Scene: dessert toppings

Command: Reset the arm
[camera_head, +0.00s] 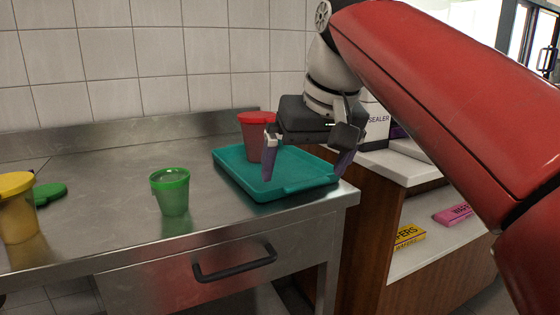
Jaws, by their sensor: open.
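My gripper (308,164) hangs at the end of my arm, over the right part of a teal tray (232,175). Its two fingers point down and are spread apart, with nothing seen between them. A cup with a red lid (256,119) stands on the tray, behind and to the left of the gripper. The left finger shows in front of the right part of that cup. I cannot tell whether the finger touches it.
A green cup (172,193) stands on the steel table (108,225). A yellow-lidded cup (18,210) and a green lid (49,193) are at the left. Tiled wall is behind. A wooden cabinet with a white top (398,170) stands right, with packets on its shelf.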

